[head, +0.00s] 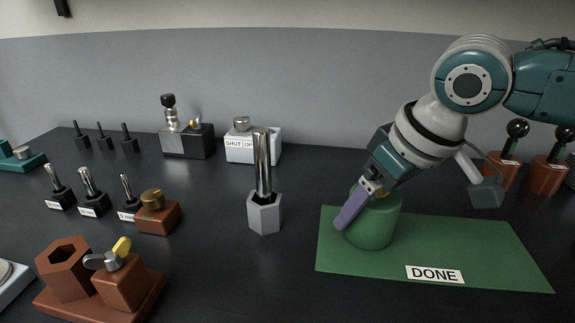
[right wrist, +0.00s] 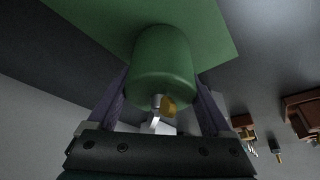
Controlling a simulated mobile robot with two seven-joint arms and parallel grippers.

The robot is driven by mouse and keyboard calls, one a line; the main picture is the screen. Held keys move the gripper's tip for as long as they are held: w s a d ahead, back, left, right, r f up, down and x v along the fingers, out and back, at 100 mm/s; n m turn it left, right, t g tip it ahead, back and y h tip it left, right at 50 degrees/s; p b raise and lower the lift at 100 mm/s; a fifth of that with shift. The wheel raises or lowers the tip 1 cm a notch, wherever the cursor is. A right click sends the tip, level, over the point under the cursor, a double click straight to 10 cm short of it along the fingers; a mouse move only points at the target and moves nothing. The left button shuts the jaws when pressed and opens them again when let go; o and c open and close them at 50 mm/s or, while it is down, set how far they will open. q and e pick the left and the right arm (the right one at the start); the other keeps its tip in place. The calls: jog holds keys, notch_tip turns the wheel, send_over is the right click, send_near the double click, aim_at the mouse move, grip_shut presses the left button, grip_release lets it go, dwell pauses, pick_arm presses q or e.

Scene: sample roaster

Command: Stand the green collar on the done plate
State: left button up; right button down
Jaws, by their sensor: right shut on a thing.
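The green collar (head: 372,228) is a rounded green cylinder, upright over the left part of the done plate (head: 465,245), a flat green sheet labelled DONE. Its lower edge appears to meet the plate; a tiny gap cannot be ruled out. My right gripper (head: 357,204) comes down slanted from the upper right, with its purple fingers shut on the collar. In the right wrist view the collar (right wrist: 165,60) sits between both fingers, with a small brass-coloured part and a grey pin at its near end. The gripper hides part of the collar's top. My left gripper is not in view.
A grey hexagonal block with a tall metal rod (head: 264,210) stands left of the plate. A brown hexagonal holder (head: 68,268) is at the front left. A white SHUT OFF box (head: 254,148) stands behind. Brown handled blocks (head: 546,176) stand at the right. The plate's right part is clear.

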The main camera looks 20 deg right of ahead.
grip_release()
jog(key=shift+f, duration=0.1)
jog(key=p+v, duration=0.3)
jog(key=v, duration=0.8)
jog(key=shift+w, duration=0.1)
jog(key=shift+s+r, duration=0.25)
jog(key=shift+r, duration=0.4)
